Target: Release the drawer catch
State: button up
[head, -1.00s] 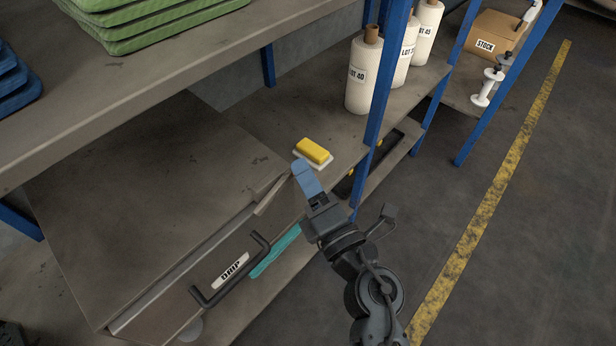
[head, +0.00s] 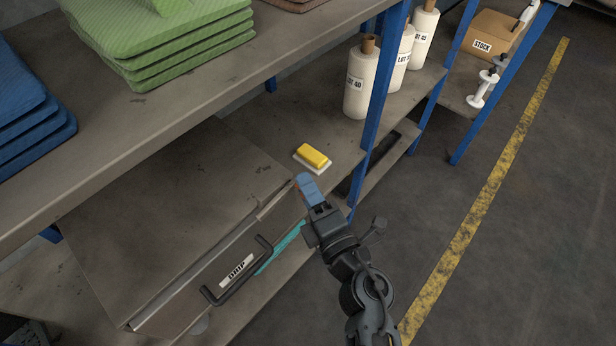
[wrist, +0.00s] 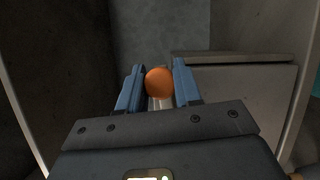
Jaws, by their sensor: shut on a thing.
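The grey drawer (head: 185,302) has a dark bar handle (head: 240,283) and a label that looks like DRIP. My gripper (head: 305,183) is by the drawer's right end, close to the cabinet's upper corner. In the wrist view, its two blue fingers are shut on a round orange knob (wrist: 159,82) with a pale stem below it. The knob seems to be the drawer catch. In the head view the fingers hide most of it; only a small reddish edge shows beside the fingertips.
A yellow block on a white base (head: 312,157) lies on the shelf just behind my gripper. A blue post (head: 377,100) stands close on the right. White rolls (head: 361,83) stand behind. Floor on the right is open.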

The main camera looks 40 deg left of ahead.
jog(key=shift+f, duration=0.15)
jog(key=o, duration=1)
jog(key=shift+o, duration=0.2)
jog(key=shift+d, duration=0.15)
jog(key=p+v, duration=0.1)
jog(key=v, duration=0.6)
jog(key=shift+s+d, duration=0.15)
jog(key=shift+d, duration=0.1)
